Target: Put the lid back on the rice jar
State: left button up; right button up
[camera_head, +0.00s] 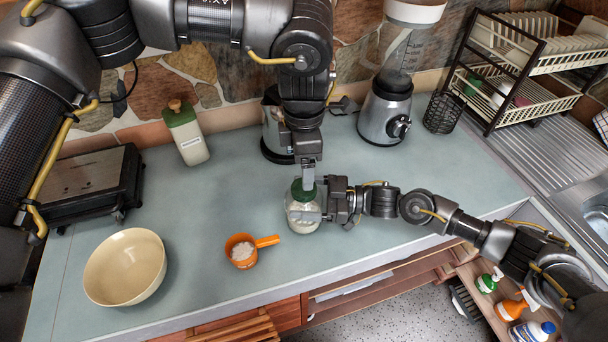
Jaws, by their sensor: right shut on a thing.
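The rice jar (303,225) is a round clear glass jar with pale contents, standing near the front edge of the counter. The green lid (297,190) is at the jar's mouth; whether it is fully seated I cannot tell. My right gripper (318,208) comes in from the right and is shut on the jar's side. My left gripper (308,186) points straight down at the lid from above. Its fingertips overlap the lid, and I cannot see whether they grip it.
An orange measuring cup (241,262) with white contents and a cream bowl (126,267) stand to the left. A green-topped canister (187,138), a kettle (272,130) and a blender (386,108) stand behind. A dish rack (520,85) is at the right. The counter between cup and jar is clear.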

pick_arm(q)
notch_tip(320, 180, up, 5)
dwell(0.3)
pick_arm(e)
jog(key=o, duration=1.8)
pick_arm(q)
jog(key=shift+f, duration=0.1)
pick_arm(e)
jog(key=shift+d, duration=0.1)
jog(key=shift+d+f, duration=0.1)
jog(key=shift+d, duration=0.15)
pick_arm(q)
notch_tip(320, 180, down, 4)
jog(key=b, duration=0.4)
pick_arm(e)
jog(key=d, duration=1)
jog(key=shift+s, duration=0.4)
